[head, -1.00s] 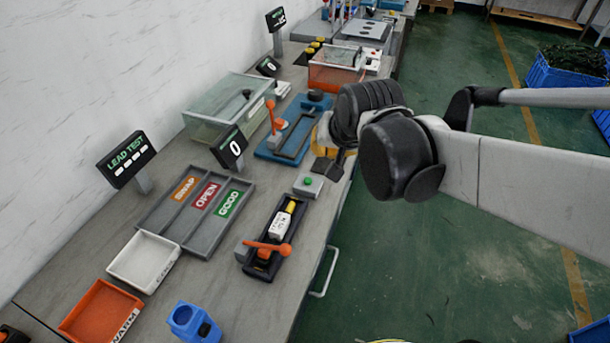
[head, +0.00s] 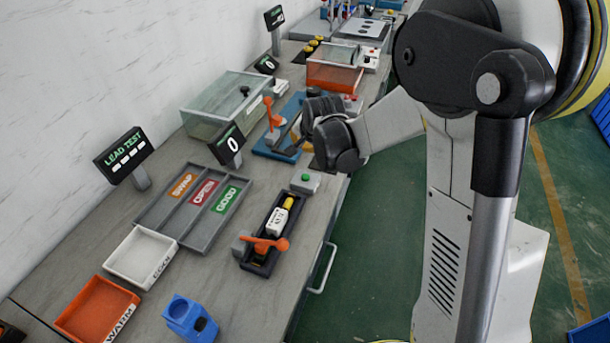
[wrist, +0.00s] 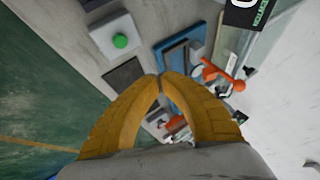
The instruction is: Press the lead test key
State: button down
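The lead test key is a green button on a small grey box (head: 305,182) near the bench's front edge. It also shows in the wrist view, as a green button (wrist: 120,41) at upper left. My gripper (wrist: 160,86) has yellow fingers that meet at their tips, with nothing seen between them. The tips are apart from the button, to its lower right in the wrist view. In the head view my wrist hides most of the gripper, just beyond the key box. The LEAD TEST display (head: 125,154) shows several white dashes.
A dark fixture with an orange lever (head: 264,244) holds a white and yellow piece (head: 280,218) near the key. A grey tray marked SWAP, OPEN, GOOD (head: 166,222) lies left. A blue fixture (head: 262,150) stands beyond. White (head: 117,257) and orange (head: 75,318) trays are at front left.

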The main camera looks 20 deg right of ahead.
aim_at(304, 174)
notch_tip(304, 174, down, 9)
jog(key=b, duration=0.6)
jog(key=shift+r+b, duration=0.1)
jog(key=shift+b, duration=0.2)
dwell(1.2)
jog(key=shift+f+b, duration=0.4)
jog(key=shift+f+b, duration=0.45)
jog(key=shift+f, duration=0.05)
dwell(0.5)
jog(key=shift+r, duration=0.15)
jog(key=shift+r+p, duration=0.7)
jog(key=shift+r, duration=0.1)
jog(key=shift+r+p, duration=1.8)
jog(key=shift+r, duration=0.7)
